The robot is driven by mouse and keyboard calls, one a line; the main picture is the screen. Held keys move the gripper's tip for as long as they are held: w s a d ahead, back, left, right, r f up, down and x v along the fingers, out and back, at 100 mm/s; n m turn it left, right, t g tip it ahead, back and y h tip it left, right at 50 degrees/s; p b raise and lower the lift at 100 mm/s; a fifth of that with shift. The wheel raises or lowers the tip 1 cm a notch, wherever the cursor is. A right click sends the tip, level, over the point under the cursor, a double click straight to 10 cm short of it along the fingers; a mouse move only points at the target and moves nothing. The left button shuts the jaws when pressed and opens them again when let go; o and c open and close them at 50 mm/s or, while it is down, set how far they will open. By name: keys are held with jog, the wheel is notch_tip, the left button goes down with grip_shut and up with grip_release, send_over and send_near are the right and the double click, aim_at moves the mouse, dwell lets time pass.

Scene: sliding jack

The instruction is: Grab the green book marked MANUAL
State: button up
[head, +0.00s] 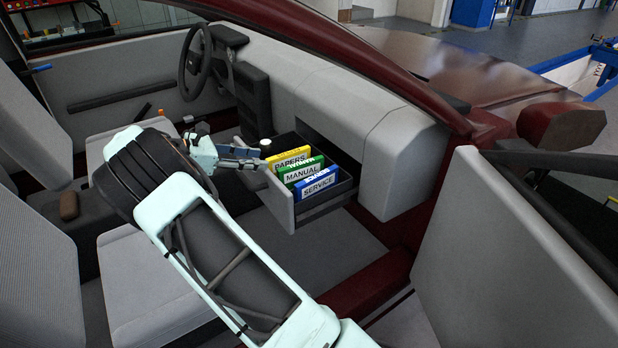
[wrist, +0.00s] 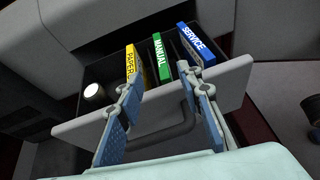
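The green book marked MANUAL (head: 302,172) stands upright in the open glovebox drawer (head: 281,200), between a yellow book marked PAPERS (head: 290,157) and a blue book marked SERVICE (head: 319,184). In the wrist view the green book (wrist: 160,58) shows between my two fingers, beyond the drawer's front panel. My gripper (head: 262,157) is open and empty at the drawer's front, to the left of the books. In the wrist view its fingers (wrist: 161,82) are spread wide, and the left one overlaps part of the yellow book.
A white-capped round item (wrist: 94,92) sits in the drawer beside the yellow book. The drawer has a dark handle (wrist: 165,135) on its front. The dashboard (head: 340,110) rises behind the drawer, and the open car door (head: 510,250) stands to the right.

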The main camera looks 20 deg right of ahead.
aim_at(300, 163)
jog(key=shift+n, duration=0.3)
jog(key=b+x, duration=0.1)
jog(key=x, duration=0.3)
jog(key=b+x, duration=0.1)
jog(key=x, duration=0.4)
jog(key=b+x, duration=0.1)
jog(key=x, duration=0.3)
jog(key=shift+f, duration=0.4)
grip_shut()
jog(key=shift+r, duration=0.1)
